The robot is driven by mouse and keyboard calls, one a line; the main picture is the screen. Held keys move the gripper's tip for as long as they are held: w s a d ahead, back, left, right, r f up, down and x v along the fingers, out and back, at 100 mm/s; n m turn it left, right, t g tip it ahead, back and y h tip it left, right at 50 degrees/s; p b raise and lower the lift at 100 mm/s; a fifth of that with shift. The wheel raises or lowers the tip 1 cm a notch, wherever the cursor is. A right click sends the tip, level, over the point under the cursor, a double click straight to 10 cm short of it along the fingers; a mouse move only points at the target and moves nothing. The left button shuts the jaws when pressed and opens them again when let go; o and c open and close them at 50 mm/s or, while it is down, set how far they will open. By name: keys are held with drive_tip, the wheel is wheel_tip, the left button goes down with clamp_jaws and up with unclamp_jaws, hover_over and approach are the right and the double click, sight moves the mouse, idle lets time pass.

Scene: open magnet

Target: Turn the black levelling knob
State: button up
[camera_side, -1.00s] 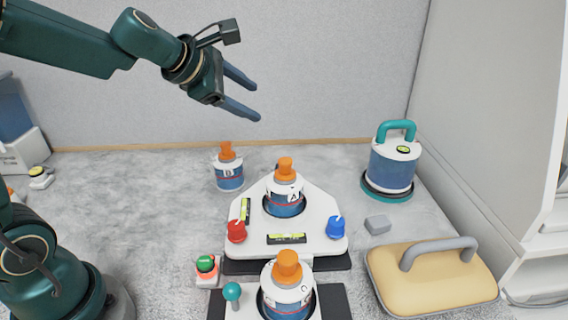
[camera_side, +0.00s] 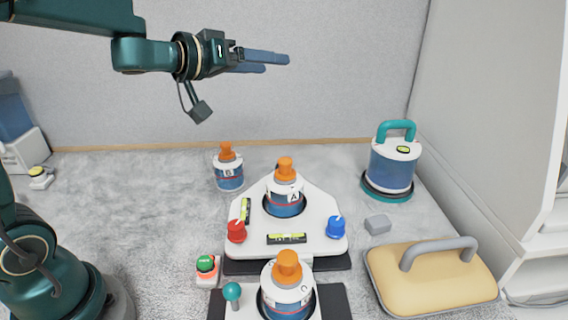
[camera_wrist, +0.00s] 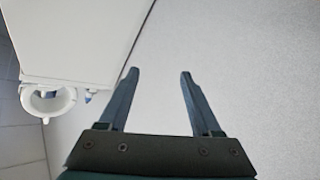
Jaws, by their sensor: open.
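My gripper (camera_side: 277,64) is high above the table in the side view, pointing right, with nothing between its fingers. In the wrist view its two fingers (camera_wrist: 159,73) are apart against a bare wall. A white triangular plate (camera_side: 317,208) stands on the table, with a red knob (camera_side: 236,231) at its front left and a blue knob (camera_side: 336,227) at its front right. Two bubble levels lie on it, one along the front (camera_side: 287,239) and one at the left (camera_side: 246,210). I see no black knob; the plate's back corner is partly hidden behind canister A (camera_side: 285,197).
Canister B (camera_side: 229,177) stands behind left, canister C (camera_side: 287,294) in front. A green-topped button (camera_side: 206,266) and teal ball lever (camera_side: 232,293) are at front left.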

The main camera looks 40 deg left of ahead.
drive_tip(key=f+m, duration=0.2)
drive_tip(key=f, duration=0.5)
drive_tip(key=s+f+m+g+h, duration=0.1)
drive_tip(key=f+m, duration=0.1)
drive_tip(key=f, duration=0.4)
drive_tip(key=f+m+g, duration=0.1)
drive_tip(key=f+m, duration=0.1)
drive_tip(key=f, duration=0.5)
drive_tip(key=shift+s+d+f+h, duration=0.15)
drive_tip(key=shift+f+h, duration=0.15)
drive_tip(key=shift+x, duration=2.55)
drive_tip(key=shift+d, duration=0.1)
clamp_jaws()
